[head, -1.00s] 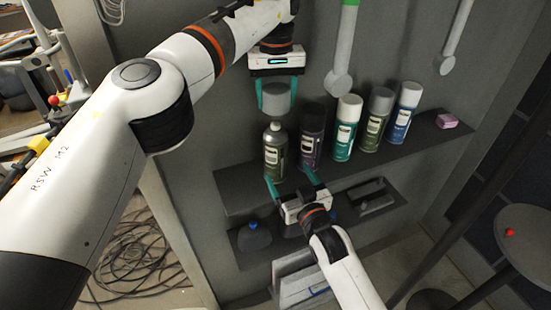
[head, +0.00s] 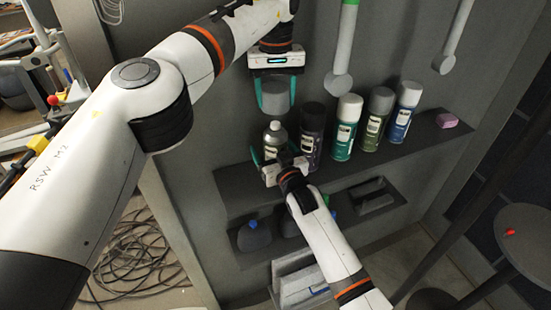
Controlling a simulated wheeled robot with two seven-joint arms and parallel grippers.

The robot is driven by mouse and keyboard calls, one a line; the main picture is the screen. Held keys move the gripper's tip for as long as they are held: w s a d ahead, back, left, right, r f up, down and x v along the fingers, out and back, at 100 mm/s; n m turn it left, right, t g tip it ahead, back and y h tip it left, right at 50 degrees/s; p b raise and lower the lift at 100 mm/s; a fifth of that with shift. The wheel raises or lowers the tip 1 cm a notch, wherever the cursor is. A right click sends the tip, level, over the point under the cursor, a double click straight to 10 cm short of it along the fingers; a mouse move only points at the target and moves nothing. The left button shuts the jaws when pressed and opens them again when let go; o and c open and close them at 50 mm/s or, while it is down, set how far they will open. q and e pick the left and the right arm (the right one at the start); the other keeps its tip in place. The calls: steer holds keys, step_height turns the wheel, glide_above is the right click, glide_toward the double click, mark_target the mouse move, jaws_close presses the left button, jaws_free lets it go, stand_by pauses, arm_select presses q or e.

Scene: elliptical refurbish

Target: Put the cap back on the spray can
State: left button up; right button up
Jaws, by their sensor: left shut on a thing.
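My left gripper (head: 275,96) is shut on a grey cap (head: 275,97) and holds it in the air above the uncapped spray can. The spray can (head: 275,135) stands upright at the left end of the row on the shelf, with its greenish shoulder and nozzle showing. Its lower body is hidden behind my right gripper (head: 272,155). The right gripper reaches up from below in front of the can, its teal fingers spread around the can's sides. The left finger looks apart from the can; whether the other touches it I cannot tell.
Capped cans stand to the right: a dark purple can (head: 312,135), a teal can (head: 345,130), a green can (head: 377,120) and a blue can (head: 402,118). A pink block (head: 446,121) lies at the shelf's right. A lower shelf (head: 378,226) holds dark bottles and a tray.

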mark_target(275, 124)
steer(key=shift+c, duration=0.3)
steer(key=c, duration=1.4)
arm_select(q)
steer(key=shift+f, duration=2.5)
steer(key=shift+f, duration=0.9)
steer(key=shift+f, duration=0.6)
steer(key=o, duration=1)
